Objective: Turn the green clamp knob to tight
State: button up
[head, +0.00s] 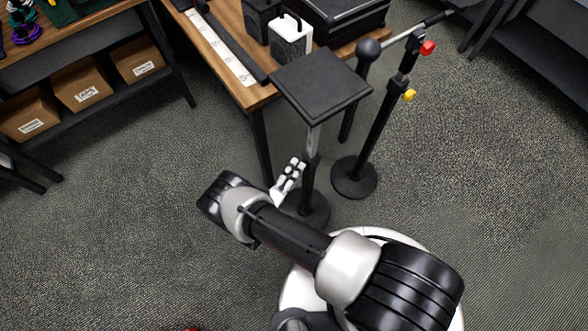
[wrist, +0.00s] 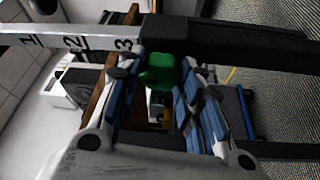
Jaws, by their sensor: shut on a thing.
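The green clamp knob (wrist: 160,70) shows in the wrist view, against a stand's dark post marked with a pale number scale (wrist: 65,43). The blue-padded fingers of my gripper (wrist: 165,82) are on both sides of the knob and shut on it. In the head view my gripper (head: 288,177) is at the post of the stand with the black square top plate (head: 320,84). The knob is hidden there. I cannot tell how tight the knob is.
A second stand (head: 376,135) with a red knob (head: 427,47) and a yellow knob (head: 409,95) is to the right. A wooden table (head: 222,50) is behind. Cardboard boxes (head: 82,88) are on a shelf at left. Floor to the right is clear.

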dwell(0.3)
jog(key=o, duration=1)
jog(key=shift+o, duration=0.2)
jog(key=r+v, duration=0.1)
jog(key=v, duration=1.1)
jog(key=shift+f, duration=0.5)
jog(key=shift+s, duration=0.1)
